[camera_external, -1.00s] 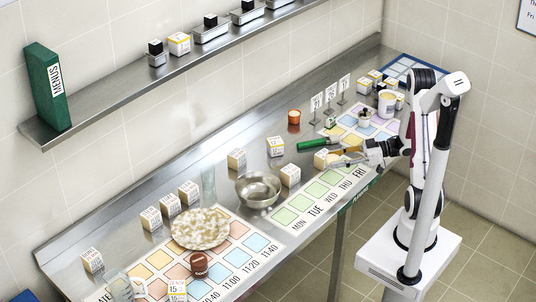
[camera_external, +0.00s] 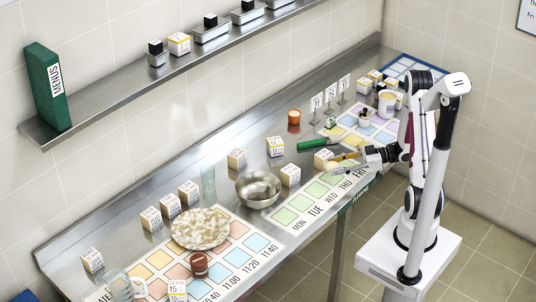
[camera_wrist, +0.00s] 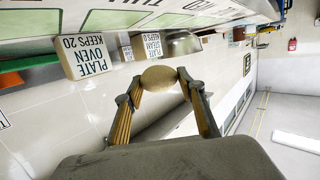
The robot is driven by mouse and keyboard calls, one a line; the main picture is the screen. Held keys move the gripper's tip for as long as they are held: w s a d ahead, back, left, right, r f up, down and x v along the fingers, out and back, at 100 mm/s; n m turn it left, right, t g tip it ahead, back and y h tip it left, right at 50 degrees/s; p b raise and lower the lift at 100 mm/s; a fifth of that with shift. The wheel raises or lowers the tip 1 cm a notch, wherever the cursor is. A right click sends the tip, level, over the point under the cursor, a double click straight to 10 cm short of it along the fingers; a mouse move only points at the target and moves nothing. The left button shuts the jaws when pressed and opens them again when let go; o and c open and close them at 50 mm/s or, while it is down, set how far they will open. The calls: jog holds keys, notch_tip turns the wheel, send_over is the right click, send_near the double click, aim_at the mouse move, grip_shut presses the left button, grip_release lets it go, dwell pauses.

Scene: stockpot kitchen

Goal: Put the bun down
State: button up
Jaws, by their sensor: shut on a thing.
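The bun (camera_wrist: 160,77) is a small tan, rounded piece held between the two fingertips of my gripper (camera_wrist: 162,82) in the wrist view. In the external view the bun (camera_external: 332,166) shows as a pale spot at the tips of my gripper (camera_external: 340,162). My gripper reaches in from the right, over the front edge of the table near the weekday mat (camera_external: 318,189). I cannot tell from the pictures whether the bun touches the surface below.
A labelled block (camera_external: 322,157) stands close by the fingertips, and another labelled block (camera_external: 290,175) stands further left. A green-handled tool (camera_external: 315,144) lies behind. A metal bowl (camera_external: 258,189) and a speckled round plate (camera_external: 200,229) are further left. Several mat squares are bare.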

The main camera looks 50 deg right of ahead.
aim_at(335, 184)
jog(key=shift+f, duration=1.4)
jog(key=shift+f, duration=0.1)
jog(key=shift+f, duration=2)
jog(key=shift+f, duration=0.1)
jog(key=o, duration=1.1)
jog(key=shift+v, duration=6)
